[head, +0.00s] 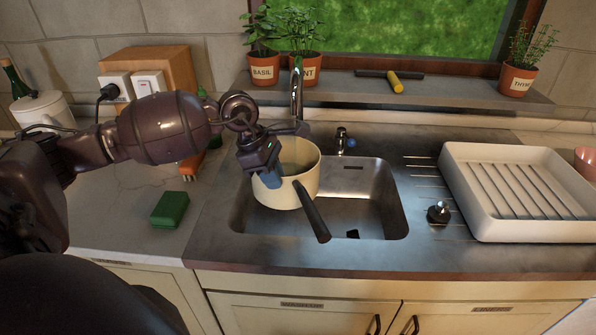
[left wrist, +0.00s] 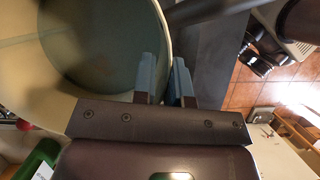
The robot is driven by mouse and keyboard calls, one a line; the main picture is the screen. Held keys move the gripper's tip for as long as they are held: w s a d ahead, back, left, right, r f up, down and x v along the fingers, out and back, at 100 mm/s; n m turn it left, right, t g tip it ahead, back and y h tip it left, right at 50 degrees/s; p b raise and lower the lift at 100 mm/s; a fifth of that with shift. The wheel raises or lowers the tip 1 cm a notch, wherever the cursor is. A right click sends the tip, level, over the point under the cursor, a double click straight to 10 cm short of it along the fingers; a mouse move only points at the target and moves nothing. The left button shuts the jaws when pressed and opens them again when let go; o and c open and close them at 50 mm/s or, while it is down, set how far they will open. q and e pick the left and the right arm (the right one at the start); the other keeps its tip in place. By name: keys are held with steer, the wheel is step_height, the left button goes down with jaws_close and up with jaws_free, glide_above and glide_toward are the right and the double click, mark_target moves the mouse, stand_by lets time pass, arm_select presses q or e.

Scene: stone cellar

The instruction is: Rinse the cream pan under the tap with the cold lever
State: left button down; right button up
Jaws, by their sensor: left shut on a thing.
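The cream pan (head: 288,194) is over the left part of the steel sink basin (head: 375,205), its dark handle (head: 312,212) pointing toward the front right. My left gripper (head: 271,178) is shut on the pan's left wall. In the left wrist view my fingers (left wrist: 165,80) are on either side of the rim of the pan (left wrist: 160,30). The tap (head: 297,90) rises just behind the pan. A small lever with a blue part (head: 349,143) stands behind the basin, right of the tap. I cannot tell whether water runs or lies in the pan. My right gripper is not in view.
A green sponge (head: 170,209) lies on the counter left of the sink. A black plug (head: 438,212) and a white dish rack (head: 530,238) are on the right. Basil, mint and thyme pots (head: 517,78) stand on the sill. The basin's right part is free.

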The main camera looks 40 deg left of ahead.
mark_target(298, 180)
arm_select(q)
steer(key=shift+w+d+r+b, duration=0.1)
steer(key=shift+w+d+b, duration=0.05)
steer(key=shift+d, duration=0.5)
steer(key=shift+w+d+b, duration=0.1)
steer(key=shift+d+b, duration=0.05)
steer(key=shift+d, duration=0.45)
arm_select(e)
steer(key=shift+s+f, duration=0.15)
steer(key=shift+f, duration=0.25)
arm_select(q)
steer(key=shift+w+d+b, duration=0.6)
steer(key=shift+w+d, duration=0.1)
steer(key=shift+w, duration=0.35)
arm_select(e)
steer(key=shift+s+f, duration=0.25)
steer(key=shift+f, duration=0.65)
arm_select(q)
steer(key=shift+w, duration=0.4)
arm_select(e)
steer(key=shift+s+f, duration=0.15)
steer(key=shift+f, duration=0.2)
arm_select(q)
steer(key=shift+s, duration=0.1)
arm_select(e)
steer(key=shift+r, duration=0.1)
